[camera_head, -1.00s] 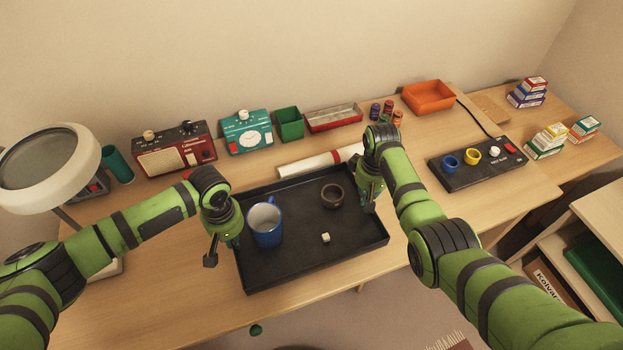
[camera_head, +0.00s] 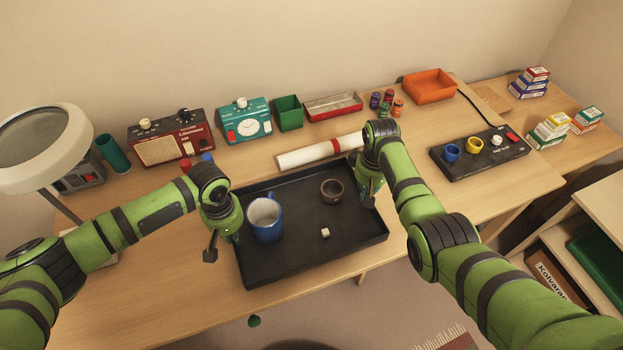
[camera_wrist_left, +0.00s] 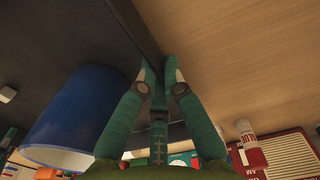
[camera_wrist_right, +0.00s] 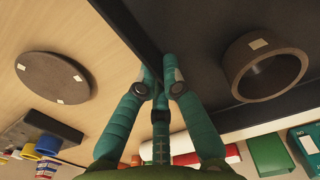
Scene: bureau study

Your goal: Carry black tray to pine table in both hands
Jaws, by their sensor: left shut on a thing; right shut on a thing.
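The black tray (camera_head: 285,268) is level over the wooden desk (camera_head: 150,290) in the head view; I cannot tell whether it touches the desk. My right gripper (camera_head: 368,200) is shut on the right wall, as the right wrist view shows (camera_wrist_right: 158,75). I cannot tell which surface is the pine table.
A white roll with a red band (camera_head: 310,153) lies just behind the tray. A magnifier lamp (camera_head: 45,145) is at left. A brown disc (camera_wrist_right: 53,78) lies right of the tray.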

